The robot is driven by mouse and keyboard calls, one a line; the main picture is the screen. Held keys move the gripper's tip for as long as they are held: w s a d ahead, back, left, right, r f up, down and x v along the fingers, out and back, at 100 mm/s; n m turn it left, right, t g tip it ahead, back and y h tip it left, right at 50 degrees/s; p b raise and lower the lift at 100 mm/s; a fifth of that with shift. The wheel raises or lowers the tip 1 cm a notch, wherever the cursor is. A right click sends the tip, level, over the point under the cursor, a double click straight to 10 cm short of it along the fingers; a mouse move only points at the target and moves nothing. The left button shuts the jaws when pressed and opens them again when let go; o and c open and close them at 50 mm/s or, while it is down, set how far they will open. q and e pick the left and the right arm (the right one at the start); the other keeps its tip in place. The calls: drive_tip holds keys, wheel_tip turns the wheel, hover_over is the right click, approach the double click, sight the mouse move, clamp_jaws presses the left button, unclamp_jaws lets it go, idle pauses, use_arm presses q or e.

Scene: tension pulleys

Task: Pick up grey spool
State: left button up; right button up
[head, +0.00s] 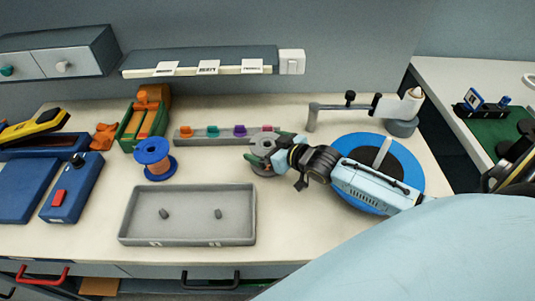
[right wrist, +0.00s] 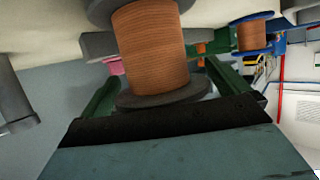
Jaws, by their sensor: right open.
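The grey spool (head: 262,142) stands on the table near the middle, in front of the grey strip with coloured pegs. In the right wrist view the spool (right wrist: 152,45) shows copper-brown wire wound between two dark grey flanges. My right gripper (head: 270,157) reaches it from the right. Its green fingers are open, one on each side of the spool, and I see no clear grip on it. My left gripper is not in view.
A blue spool (head: 154,157) stands to the left. A grey tray (head: 187,240) with two small pegs lies in front. A blue disc (head: 408,165) with a post lies under my right arm. A metal arm stand (head: 335,107) is behind it. The pegged strip (head: 200,135) is close behind.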

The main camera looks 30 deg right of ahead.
drive_tip(key=c, duration=1.2)
drive_tip(key=shift+r, duration=0.15)
drive_tip(key=shift+c, duration=0.4)
wheel_tip(320, 180, up, 10)
drive_tip(key=p, duration=0.1)
